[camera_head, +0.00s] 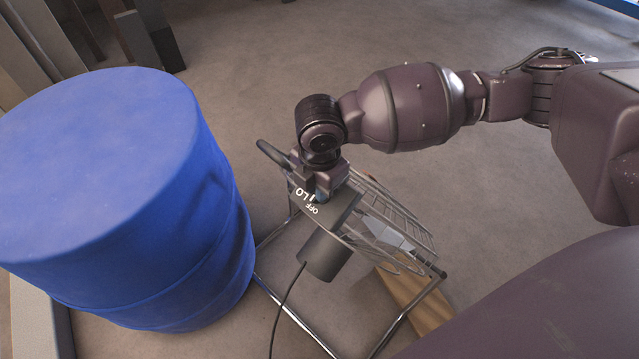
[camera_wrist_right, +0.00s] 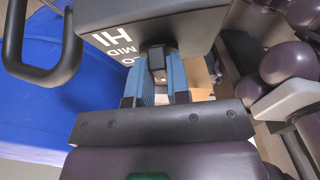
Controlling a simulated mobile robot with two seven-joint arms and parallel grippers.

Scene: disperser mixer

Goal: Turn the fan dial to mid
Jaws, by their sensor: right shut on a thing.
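The fan (camera_head: 324,256) stands on the floor in the head view, with a dark housing, a wire cage and a tubular metal stand. Its control face carries white LO and OFF marks in the head view; HI and MID marks show on the control box (camera_wrist_right: 140,22) in the right wrist view. My right gripper (camera_head: 320,190) is over this face. In the right wrist view my right gripper (camera_wrist_right: 155,78) has its blue-padded fingers on both sides of the dark fan dial (camera_wrist_right: 157,60), shut on it. The dial's pointing direction is hidden. My left gripper is not in view.
A large blue barrel (camera_head: 105,170) stands close to the left of the fan. A dark handle (camera_wrist_right: 40,70) sticks out beside the control box. A black cord (camera_head: 283,310) hangs from the motor. Open floor (camera_head: 250,60) lies behind the fan.

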